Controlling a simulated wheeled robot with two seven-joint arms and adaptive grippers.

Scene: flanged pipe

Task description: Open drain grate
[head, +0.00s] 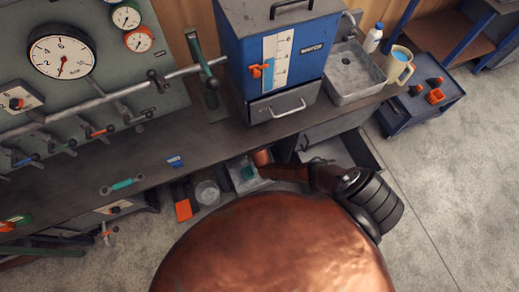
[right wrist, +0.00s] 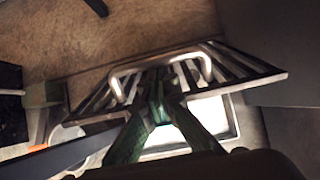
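The drain grate (right wrist: 235,72) is a slatted metal panel with a raised U-shaped handle (right wrist: 150,61), in the right wrist view. A pale rectangular drain opening (right wrist: 213,117) with a metal rim shows below the grate's near edge, so the grate does not fully cover it. My right gripper (right wrist: 158,76) has green fingers whose tips meet inside the handle's loop; I see nothing between them, and contact with the bar cannot be told. In the head view my right arm reaches down beside the bench, where the grate is hard to make out. My left gripper is not in view.
The workbench (head: 205,140) carries a blue cabinet (head: 280,50), a metal basin (head: 352,72) and a gauge panel with pipes. An open drawer (head: 362,150) juts out near my right arm. A low blue cart (head: 425,105) stands at right. The floor (head: 440,190) is clear there.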

